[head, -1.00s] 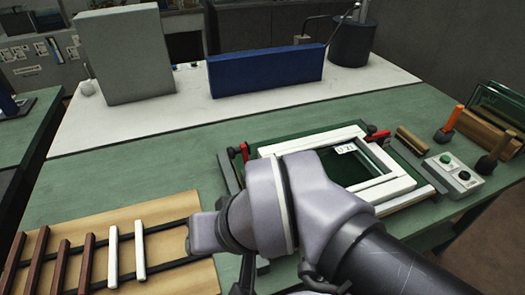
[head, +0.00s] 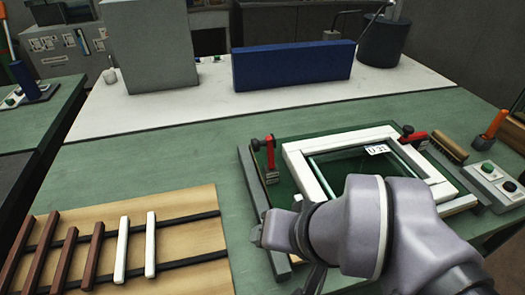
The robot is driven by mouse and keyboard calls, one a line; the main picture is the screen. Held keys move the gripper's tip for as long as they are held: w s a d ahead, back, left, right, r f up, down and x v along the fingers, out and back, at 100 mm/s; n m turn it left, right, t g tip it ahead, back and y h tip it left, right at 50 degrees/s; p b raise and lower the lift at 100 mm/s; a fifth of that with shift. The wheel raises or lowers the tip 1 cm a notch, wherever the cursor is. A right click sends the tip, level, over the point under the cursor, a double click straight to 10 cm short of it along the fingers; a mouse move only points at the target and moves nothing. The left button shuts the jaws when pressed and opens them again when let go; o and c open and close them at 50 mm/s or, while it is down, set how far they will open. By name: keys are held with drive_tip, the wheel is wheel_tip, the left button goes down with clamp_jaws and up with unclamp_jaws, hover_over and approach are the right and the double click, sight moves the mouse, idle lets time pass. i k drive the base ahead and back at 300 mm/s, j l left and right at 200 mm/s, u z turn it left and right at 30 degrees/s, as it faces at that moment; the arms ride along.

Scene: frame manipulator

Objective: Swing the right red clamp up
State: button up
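The right red clamp (head: 414,136) sits at the back right corner of the white frame (head: 297,161). Its red bar lies low and slants, with a black knob at its upper left end. The left red clamp (head: 270,154) stands by the frame's back left corner, its red part upright and a black knob to its left. My arm crosses the front of the frame and hides its near side. Only a dark part of my gripper (head: 313,281) shows at the bottom edge, below my wrist and well away from the right clamp. Its fingers cannot be made out.
A wooden board (head: 190,207) with brown and white strips lies at left. A brush (head: 447,148), a button box (head: 494,183) and an orange-handled tool (head: 494,125) are right of the frame. A blue block (head: 292,66) and a grey box (head: 148,45) stand behind on the white surface.

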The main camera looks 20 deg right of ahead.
sight(409, 136)
drive_tip(key=z, duration=1.45)
